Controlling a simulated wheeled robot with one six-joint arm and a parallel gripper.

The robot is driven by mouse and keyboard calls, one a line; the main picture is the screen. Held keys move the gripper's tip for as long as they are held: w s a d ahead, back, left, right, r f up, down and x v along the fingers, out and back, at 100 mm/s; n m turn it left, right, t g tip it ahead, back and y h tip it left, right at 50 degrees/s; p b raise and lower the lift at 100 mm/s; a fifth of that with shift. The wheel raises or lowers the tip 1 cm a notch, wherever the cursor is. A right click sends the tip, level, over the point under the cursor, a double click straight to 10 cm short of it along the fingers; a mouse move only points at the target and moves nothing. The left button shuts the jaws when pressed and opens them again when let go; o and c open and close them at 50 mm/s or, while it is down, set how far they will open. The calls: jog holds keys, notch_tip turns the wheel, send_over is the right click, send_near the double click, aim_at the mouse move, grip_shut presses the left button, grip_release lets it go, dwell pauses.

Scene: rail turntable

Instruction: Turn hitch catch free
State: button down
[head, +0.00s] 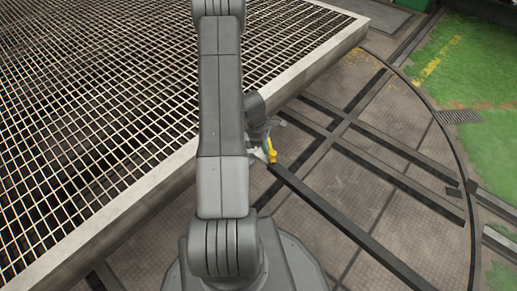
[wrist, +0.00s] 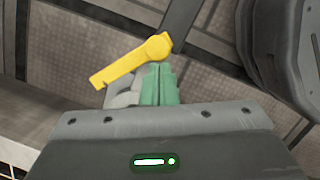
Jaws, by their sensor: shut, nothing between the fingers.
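The hitch catch is a yellow lever (wrist: 130,62) in the wrist view, with a rounded boss at its right end and a flat arm slanting down to the left. It also shows as a small yellow piece in the head view (head: 271,150), beside the edge of the mesh deck. My gripper (wrist: 160,68) has its green fingers together and empty. The fingertips are right at the lever's lower edge near the boss; I cannot tell whether they touch. A light grey part (wrist: 122,94) lies below the lever, partly hidden by the fingers.
A large mesh deck with a pale frame (head: 320,58) fills the left of the head view, close to my arm. Dark rails (head: 340,215) cross the round plated floor (head: 375,100) on the right. Green ground (head: 490,65) lies beyond.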

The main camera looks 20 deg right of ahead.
jog(key=d+n, duration=0.3)
jog(key=shift+s+n+t, duration=0.3)
jog(key=shift+s, duration=0.05)
jog(key=d+n, duration=0.2)
jog(key=shift+w+d+t, duration=0.2)
jog(key=shift+d+t, duration=0.1)
jog(key=shift+d, duration=0.15)
jog(key=a, duration=0.3)
jog(key=shift+a+r+n, duration=0.15)
jog(key=shift+r+n, duration=0.1)
jog(key=shift+n, duration=0.05)
jog(key=a+r+p, duration=0.3)
jog(key=r+p, duration=0.3)
jog(key=r, duration=0.3)
jog(key=shift+s+r, duration=0.35)
jog(key=shift+r, duration=0.05)
